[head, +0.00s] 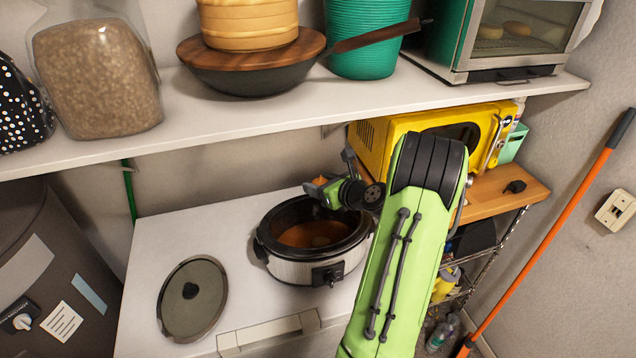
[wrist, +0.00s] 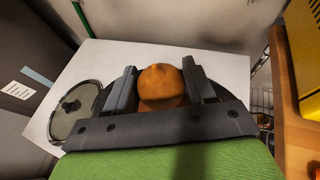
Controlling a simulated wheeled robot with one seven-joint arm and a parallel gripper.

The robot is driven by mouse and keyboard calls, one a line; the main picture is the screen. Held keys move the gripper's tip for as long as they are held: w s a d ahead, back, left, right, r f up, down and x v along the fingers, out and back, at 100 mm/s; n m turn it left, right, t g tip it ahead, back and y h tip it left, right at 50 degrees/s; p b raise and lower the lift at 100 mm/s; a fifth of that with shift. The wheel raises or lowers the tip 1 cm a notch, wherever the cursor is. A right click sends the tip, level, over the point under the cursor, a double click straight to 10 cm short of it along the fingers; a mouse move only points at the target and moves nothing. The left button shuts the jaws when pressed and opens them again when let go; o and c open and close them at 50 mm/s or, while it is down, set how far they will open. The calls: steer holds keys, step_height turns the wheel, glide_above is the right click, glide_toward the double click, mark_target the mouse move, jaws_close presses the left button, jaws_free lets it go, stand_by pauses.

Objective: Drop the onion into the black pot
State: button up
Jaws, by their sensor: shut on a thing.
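The black pot (head: 277,268) is a slow cooker with a black inside, a light ribbed outer wall and a front knob. It stands open on the white surface, and something brown shows inside it. My gripper (head: 322,186) is above the pot's back rim in the head view. It is shut on the orange-brown onion (wrist: 160,86), which sits between the two fingers in the wrist view. In the head view only a small part of the onion shows at the fingertips. In the wrist view the pot is mostly hidden behind my gripper.
A round lid (head: 192,305) lies on the white surface (head: 150,245) left of the pot. A shelf (head: 290,118) with a pan and a green basket runs above. A yellow microwave (head: 385,135) stands on a wooden top (head: 500,190) to the right.

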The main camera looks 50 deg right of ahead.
step_height(320, 180, down, 6)
steer(key=b, duration=0.5)
steer(key=shift+d, duration=0.15)
steer(key=o, duration=1.1)
steer(key=shift+r, duration=0.1)
steer(key=shift+o, duration=0.2)
steer(key=v, duration=1.6)
steer(key=shift+w, duration=0.1)
